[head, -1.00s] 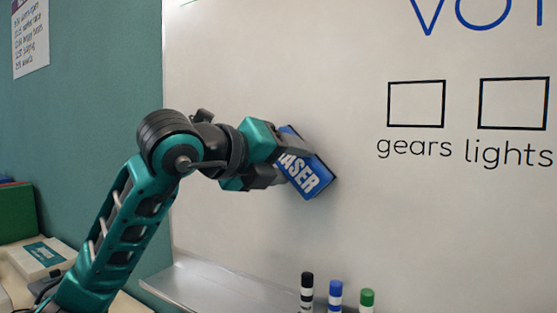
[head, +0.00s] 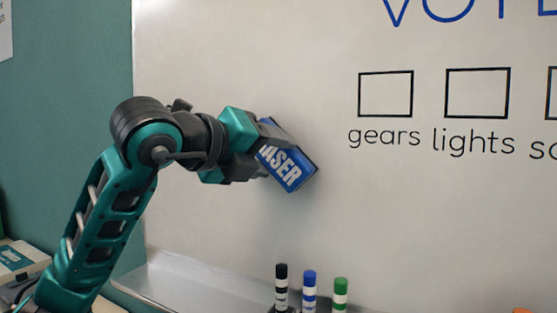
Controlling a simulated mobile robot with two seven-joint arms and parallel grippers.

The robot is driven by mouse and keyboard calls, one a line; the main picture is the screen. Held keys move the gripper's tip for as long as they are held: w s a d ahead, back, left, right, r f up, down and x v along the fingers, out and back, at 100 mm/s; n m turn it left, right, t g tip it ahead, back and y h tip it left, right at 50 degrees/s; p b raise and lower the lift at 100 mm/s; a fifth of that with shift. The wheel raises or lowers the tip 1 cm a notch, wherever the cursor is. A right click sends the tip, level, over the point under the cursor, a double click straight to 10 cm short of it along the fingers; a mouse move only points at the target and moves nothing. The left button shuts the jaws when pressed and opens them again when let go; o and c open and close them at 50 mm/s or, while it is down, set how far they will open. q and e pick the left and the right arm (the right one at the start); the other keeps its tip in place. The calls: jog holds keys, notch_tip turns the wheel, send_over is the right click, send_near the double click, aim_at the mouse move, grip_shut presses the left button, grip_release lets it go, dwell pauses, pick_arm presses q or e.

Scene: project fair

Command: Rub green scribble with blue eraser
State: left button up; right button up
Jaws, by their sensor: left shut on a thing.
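My left gripper (head: 262,152) is shut on the blue eraser (head: 287,169), which shows white lettering ending in "ASER". The eraser is tilted, with its dark face towards the whiteboard (head: 250,60); it looks close to or against the board, but I cannot tell if it touches. Part of the eraser is hidden by the gripper's fingers. No green scribble shows on the visible part of the board. My right gripper is out of view.
Black (head: 281,285), blue (head: 309,290) and green (head: 340,293) markers stand upright by the board's metal tray (head: 190,280). Printed boxes with "gears" and "lights" (head: 462,142) are right of the eraser. A white box (head: 20,258) lies at lower left.

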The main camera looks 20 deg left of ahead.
pick_arm(q)
jog(key=a+b, duration=0.2)
jog(key=a, duration=0.7)
jog(key=shift+w+a, duration=0.4)
dwell(0.4)
jog(key=s+b, duration=0.2)
jog(key=s, duration=0.4)
jog(key=shift+a, duration=0.2)
jog(key=shift+s+b, duration=0.1)
jog(key=shift+b, duration=0.2)
